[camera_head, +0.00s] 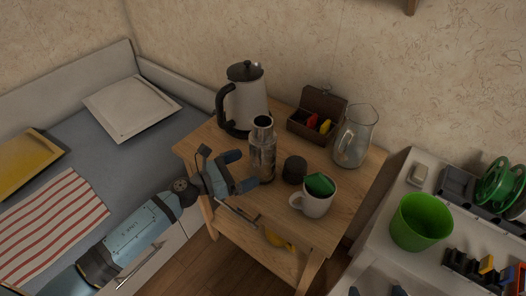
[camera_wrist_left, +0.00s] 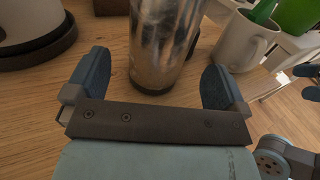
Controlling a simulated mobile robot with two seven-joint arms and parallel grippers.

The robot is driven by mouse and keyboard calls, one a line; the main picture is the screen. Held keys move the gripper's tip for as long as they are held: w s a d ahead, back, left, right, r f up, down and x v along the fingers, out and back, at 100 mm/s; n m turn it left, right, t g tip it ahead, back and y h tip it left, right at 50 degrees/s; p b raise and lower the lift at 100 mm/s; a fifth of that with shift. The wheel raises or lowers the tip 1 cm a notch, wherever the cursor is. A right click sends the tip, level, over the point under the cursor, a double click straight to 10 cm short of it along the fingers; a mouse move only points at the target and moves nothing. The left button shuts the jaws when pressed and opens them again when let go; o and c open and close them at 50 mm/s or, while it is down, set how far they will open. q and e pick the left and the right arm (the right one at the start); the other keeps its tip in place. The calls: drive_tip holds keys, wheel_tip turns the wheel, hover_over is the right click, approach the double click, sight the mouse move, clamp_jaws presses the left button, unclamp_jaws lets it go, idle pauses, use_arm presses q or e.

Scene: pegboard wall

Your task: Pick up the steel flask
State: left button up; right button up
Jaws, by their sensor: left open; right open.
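The steel flask (camera_head: 262,158) stands upright on the small wooden table, with its mouth at the top. In the left wrist view the flask (camera_wrist_left: 158,45) is just ahead of my fingers, lined up between them; its top is cut off. My left gripper (camera_head: 244,171) is open and empty, low over the table at the flask's left side. In the wrist view the left gripper (camera_wrist_left: 157,82) shows one finger on each side of the flask's base. My right gripper (camera_head: 377,291) is only partly in view at the bottom edge, open and apart from the flask.
A dark round lid (camera_head: 294,170) and a white mug (camera_head: 314,202) with something green stand right of the flask. A kettle (camera_head: 246,98), a tea box (camera_head: 304,126) and a glass jug (camera_head: 353,142) stand behind. A green cup (camera_head: 421,226) is on the right-hand counter.

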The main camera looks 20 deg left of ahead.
sight(262, 157)
use_arm(q)
drive_tip(key=shift+w+d+r, duration=0.1)
drive_tip(key=shift+w+d, duration=0.3)
drive_tip(key=x, duration=0.5)
drive_tip(key=shift+r+p, duration=0.25)
drive_tip(key=shift+p, duration=0.15)
drive_tip(key=shift+r, duration=0.1)
drive_tip(key=c, duration=1.4)
drive_tip(key=shift+r, duration=0.15)
